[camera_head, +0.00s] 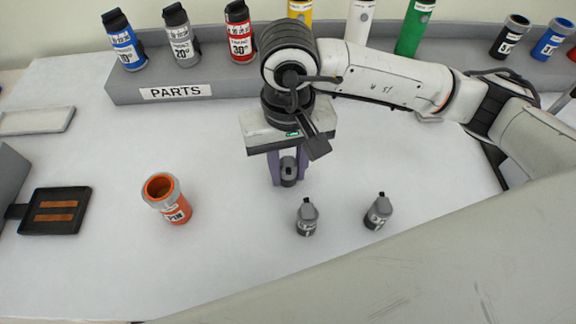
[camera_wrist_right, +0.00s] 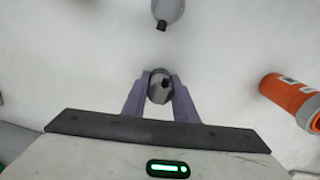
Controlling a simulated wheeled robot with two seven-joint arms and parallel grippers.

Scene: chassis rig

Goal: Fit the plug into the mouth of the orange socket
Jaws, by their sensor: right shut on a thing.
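The orange socket (camera_head: 168,200) stands on the white table, left of my right gripper, with its round mouth open toward the top. It also shows at the right of the right wrist view (camera_wrist_right: 290,97). My right gripper (camera_head: 288,178) points down and is shut on a grey plug (camera_head: 289,170), which shows between the purple fingers in the right wrist view (camera_wrist_right: 160,88). The fingers hide part of the plug; I cannot tell whether its lower end touches the table. The plug is apart from the socket. My left gripper is not in view.
Two similar grey plugs (camera_head: 307,217) (camera_head: 378,211) stand in front of my right gripper. A grey parts shelf (camera_head: 225,88) with coloured bottles runs along the back. A black pad with copper strips (camera_head: 55,211) lies at left. The table between socket and gripper is clear.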

